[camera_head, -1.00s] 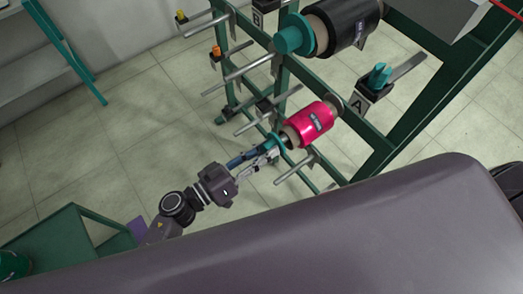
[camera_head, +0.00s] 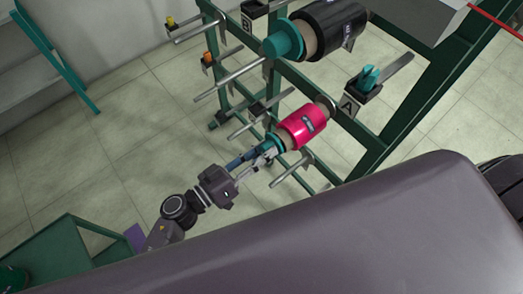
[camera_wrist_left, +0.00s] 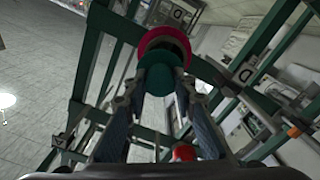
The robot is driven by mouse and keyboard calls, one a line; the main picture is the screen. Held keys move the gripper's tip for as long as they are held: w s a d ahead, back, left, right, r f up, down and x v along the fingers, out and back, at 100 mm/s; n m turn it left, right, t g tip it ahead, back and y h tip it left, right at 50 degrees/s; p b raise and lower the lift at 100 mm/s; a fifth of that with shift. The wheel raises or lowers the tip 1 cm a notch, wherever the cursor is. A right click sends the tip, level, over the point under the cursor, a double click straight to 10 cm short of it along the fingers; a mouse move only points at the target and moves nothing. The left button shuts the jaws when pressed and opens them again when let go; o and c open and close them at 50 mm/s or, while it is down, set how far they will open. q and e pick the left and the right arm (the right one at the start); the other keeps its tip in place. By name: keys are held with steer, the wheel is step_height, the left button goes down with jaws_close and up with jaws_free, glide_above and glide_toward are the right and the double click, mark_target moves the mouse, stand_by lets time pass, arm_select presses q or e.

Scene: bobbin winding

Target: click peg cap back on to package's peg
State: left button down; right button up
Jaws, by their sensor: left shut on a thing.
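The pink package (camera_head: 303,126) sits on a peg of the green rack, its brown core showing at the end. The teal peg cap (camera_head: 272,143) is at the package's near end, with little or no gap seen between them. My left gripper (camera_head: 264,152) is shut on the cap. In the left wrist view the teal cap (camera_wrist_left: 160,82) is between the two fingers, in front of the pink package (camera_wrist_left: 163,40). The peg's tip is hidden by the cap, so I cannot tell whether the cap is fully seated. My right gripper is out of view.
A black package with a teal cap (camera_head: 283,42) hangs on the rack above. Bare metal pegs (camera_head: 291,170) stick out nearby. Another teal cap (camera_head: 370,77) sits in a holder by label A (camera_head: 348,107). A green cart (camera_head: 60,245) stands at lower left. Floor left of the rack is clear.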

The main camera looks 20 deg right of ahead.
arm_select(q)
steer(key=shift+d, duration=0.2)
steer(key=c, duration=1.5)
jaws_free()
steer(key=shift+a, duration=0.1)
steer(key=v, duration=1.1)
steer(key=shift+s+a, duration=0.1)
steer(key=shift+a, duration=0.3)
